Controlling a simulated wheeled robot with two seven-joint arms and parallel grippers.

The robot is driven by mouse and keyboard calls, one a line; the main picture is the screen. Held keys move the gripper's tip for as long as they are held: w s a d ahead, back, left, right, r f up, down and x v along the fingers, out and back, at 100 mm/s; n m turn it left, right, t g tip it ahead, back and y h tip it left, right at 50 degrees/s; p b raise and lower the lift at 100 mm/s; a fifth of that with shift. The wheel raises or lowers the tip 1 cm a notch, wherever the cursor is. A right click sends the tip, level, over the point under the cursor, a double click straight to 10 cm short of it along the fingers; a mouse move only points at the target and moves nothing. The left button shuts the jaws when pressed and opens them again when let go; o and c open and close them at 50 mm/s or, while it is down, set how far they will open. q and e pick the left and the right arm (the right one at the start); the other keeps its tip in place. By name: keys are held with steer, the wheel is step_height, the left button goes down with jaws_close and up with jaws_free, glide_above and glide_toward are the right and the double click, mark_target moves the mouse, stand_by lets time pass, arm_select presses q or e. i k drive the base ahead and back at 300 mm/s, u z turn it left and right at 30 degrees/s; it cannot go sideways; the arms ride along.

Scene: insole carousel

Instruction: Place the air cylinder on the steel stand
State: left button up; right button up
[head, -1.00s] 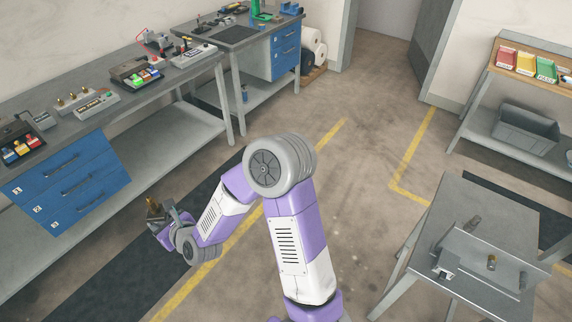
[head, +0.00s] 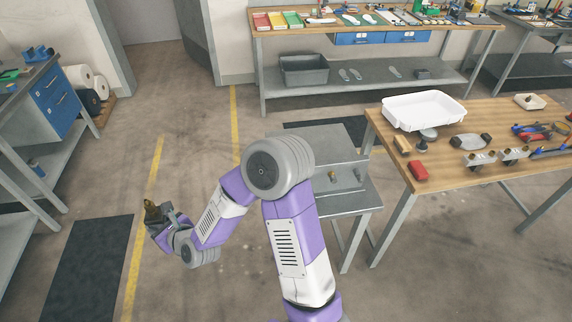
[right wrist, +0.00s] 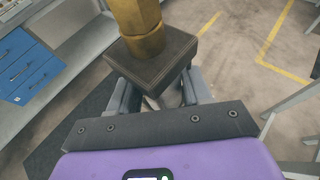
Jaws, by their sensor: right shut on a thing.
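My right gripper (head: 160,225) is at the left-centre of the head view, held out above the floor and away from any table. It is shut on a brass-coloured piece with a dark square plate (head: 152,211). In the right wrist view the piece (right wrist: 140,22) stands up from between the fingers (right wrist: 158,92), its upper end cut off by the frame. I cannot tell for sure that it is the air cylinder. A grey steel stand (head: 345,203) is right of my arm, partly hidden by it. Small metal fittings (head: 359,175) show on it. My left gripper is out of view.
A wooden table (head: 450,182) at right holds a white tray (head: 425,107), a red block (head: 418,171) and several parts. A shelf bench (head: 262,60) stands at the back. A bench with blue drawers (head: 55,105) is at left. Open floor lies between.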

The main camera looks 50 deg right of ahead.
mark_target(311, 143)
steer(key=z, duration=1.5)
